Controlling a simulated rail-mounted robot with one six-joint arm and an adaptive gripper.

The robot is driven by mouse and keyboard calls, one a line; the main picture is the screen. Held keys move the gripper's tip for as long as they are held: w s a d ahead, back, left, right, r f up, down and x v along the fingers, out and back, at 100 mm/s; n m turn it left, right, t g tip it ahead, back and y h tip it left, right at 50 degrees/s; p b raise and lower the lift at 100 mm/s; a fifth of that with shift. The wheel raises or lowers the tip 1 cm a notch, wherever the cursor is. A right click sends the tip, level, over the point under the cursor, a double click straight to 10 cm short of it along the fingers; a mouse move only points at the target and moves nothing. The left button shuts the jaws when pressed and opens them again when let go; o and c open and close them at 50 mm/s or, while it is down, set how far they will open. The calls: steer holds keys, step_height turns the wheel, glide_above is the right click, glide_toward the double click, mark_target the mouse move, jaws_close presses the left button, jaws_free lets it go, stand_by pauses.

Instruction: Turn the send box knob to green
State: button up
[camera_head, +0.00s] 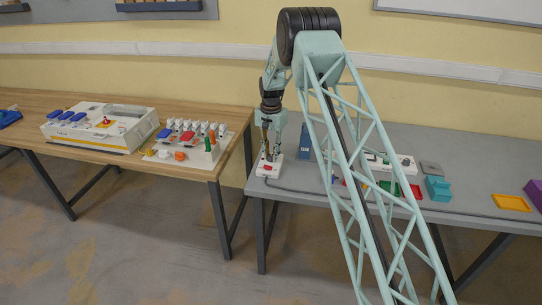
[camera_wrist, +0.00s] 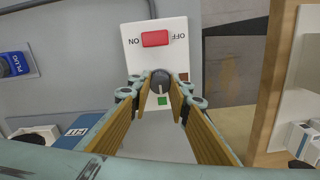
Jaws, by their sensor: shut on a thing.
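The send box (camera_wrist: 134,52) is white, with a red ON/OFF switch (camera_wrist: 155,39), a dark round knob (camera_wrist: 160,78), a green square (camera_wrist: 162,101) below the knob and a brown-red square (camera_wrist: 183,77) to its right. A pale mark on the knob points down towards the green square in the wrist view. My gripper (camera_wrist: 160,90) is shut on the knob, one finger on each side. In the head view the send box (camera_head: 261,172) stands at the left front corner of the grey table, with my gripper (camera_head: 268,153) reaching down to it.
In the head view a wooden table (camera_head: 205,174) with white socket boxes (camera_head: 132,127) stands to the left across a narrow gap. Coloured blocks and trays, such as a teal block (camera_head: 438,189) and a yellow tray (camera_head: 511,203), lie to the right. A cable runs along the front.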

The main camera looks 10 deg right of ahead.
mark_target(271, 155)
stand_by(0.3)
steer(key=o, duration=0.9)
steer(key=shift+c, duration=0.2)
steer(key=shift+r, duration=0.15)
step_height(271, 155, up, 12)
stand_by(0.3)
stand_by(0.4)
